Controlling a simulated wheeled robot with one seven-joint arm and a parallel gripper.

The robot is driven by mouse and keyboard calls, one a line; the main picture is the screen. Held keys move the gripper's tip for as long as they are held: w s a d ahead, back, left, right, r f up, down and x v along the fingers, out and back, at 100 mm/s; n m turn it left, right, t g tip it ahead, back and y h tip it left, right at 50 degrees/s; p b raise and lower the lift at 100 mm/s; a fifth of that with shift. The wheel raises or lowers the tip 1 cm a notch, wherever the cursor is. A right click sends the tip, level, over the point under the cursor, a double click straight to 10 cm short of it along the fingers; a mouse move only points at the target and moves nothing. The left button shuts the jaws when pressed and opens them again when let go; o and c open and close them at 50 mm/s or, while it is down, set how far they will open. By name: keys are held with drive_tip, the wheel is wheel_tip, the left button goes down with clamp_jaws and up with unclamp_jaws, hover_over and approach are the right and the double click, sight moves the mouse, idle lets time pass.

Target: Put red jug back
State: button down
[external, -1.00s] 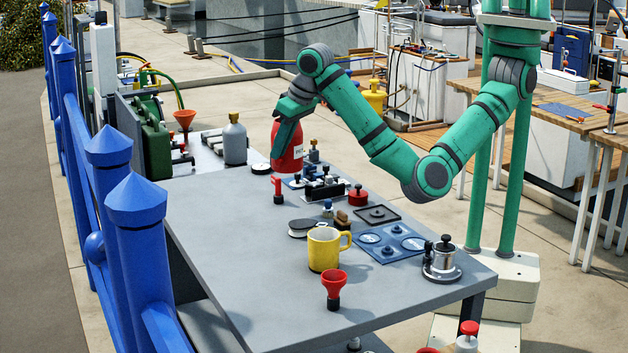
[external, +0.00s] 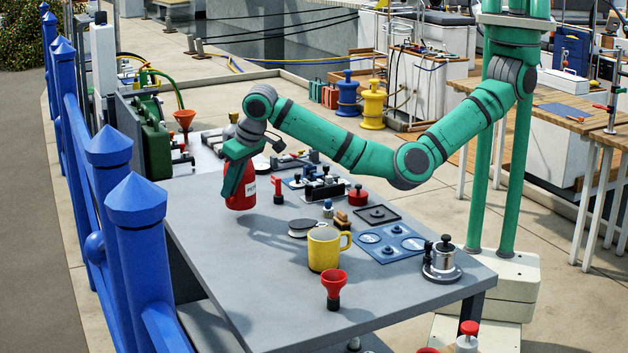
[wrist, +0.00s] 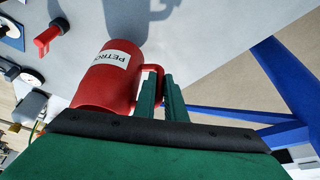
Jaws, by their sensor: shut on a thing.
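The red jug (external: 242,196) with a white label is in my gripper (external: 236,178), over the left part of the grey table (external: 215,270) in the external view. In the wrist view the red jug (wrist: 104,72) shows its label reading PETRO, with the rest hidden. My gripper's green fingers (wrist: 168,98) are shut on the jug's handle at its side. A shadow of the jug falls on the table apart from it, so the jug seems held a little above the top.
A red-handled valve (external: 278,190) and a black block (external: 325,188) are right of the jug. Blue posts (external: 140,240) line the left. The table's left front is clear.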

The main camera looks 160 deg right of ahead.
sight(229, 201)
drive_tip(key=shift+w+d+f, duration=0.1)
drive_tip(key=shift+d+f, duration=0.1)
drive_tip(key=shift+f, duration=1.6)
drive_tip(key=c, duration=1.8)
unclamp_jaws()
drive_tip(key=shift+f, duration=0.15)
drive_tip(key=v, duration=1.2)
